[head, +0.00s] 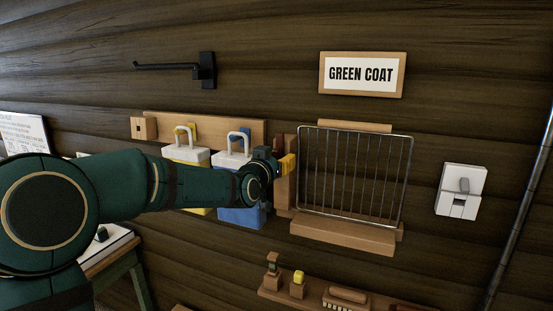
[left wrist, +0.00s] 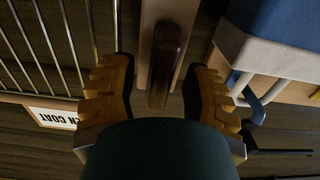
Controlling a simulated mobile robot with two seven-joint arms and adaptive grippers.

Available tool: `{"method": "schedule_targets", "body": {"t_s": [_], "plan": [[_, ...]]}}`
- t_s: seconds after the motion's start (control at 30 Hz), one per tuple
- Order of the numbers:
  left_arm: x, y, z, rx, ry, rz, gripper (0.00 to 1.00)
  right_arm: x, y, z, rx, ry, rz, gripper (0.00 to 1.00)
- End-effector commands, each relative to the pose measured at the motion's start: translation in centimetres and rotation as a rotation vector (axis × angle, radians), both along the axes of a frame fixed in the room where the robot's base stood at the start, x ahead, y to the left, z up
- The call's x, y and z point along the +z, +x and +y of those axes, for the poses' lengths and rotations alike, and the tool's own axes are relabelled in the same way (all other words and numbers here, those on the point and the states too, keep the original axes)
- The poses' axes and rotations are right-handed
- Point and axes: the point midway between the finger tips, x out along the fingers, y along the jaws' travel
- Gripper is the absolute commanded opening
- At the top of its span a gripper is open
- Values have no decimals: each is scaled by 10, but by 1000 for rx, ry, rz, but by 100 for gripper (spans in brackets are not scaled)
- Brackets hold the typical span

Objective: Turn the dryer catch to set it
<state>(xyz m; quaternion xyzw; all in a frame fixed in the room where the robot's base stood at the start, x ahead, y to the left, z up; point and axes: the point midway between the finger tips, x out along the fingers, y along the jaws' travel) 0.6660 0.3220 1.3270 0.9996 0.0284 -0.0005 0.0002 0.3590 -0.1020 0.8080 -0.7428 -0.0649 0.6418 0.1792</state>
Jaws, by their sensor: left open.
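The dryer is a wire rack (head: 352,175) standing upright against the wall, with a wooden strip (head: 284,200) along its left side. The dryer catch, a dark red-brown bar, shows in the left wrist view (left wrist: 166,50) lengthwise on this strip. In the head view it is mostly hidden behind my gripper. My left gripper (head: 287,165), with yellow fingers, is at the strip. In the left wrist view my left gripper (left wrist: 160,70) is open, one finger on each side of the catch's lower end. I cannot tell whether either finger touches it. My right gripper is not in view.
A yellow canister (head: 186,155) and a blue canister (head: 240,214) with white tops hang close left of the dryer. A GREEN COAT sign (head: 361,74) is above, a white switch (head: 461,191) to the right. A shelf with brushes (head: 345,296) is below.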

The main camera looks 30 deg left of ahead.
Motion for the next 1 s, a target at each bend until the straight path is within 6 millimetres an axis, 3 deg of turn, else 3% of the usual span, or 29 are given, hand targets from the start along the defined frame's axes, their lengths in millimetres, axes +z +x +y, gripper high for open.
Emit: {"method": "schedule_targets", "body": {"t_s": [0.23,0.27,0.3,0.4,0.77,1.0], "plan": [[0,0,0,0,0,-1,48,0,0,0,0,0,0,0],[0,0,0,0,0,-1,44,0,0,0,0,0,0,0],[0,0,0,0,0,-1,30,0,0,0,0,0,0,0],[0,0,0,0,0,-1,0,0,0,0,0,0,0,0],[1,1,0,0,2,-2,0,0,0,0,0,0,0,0],[1,12,0,0,54,0,0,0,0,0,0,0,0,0]]}}
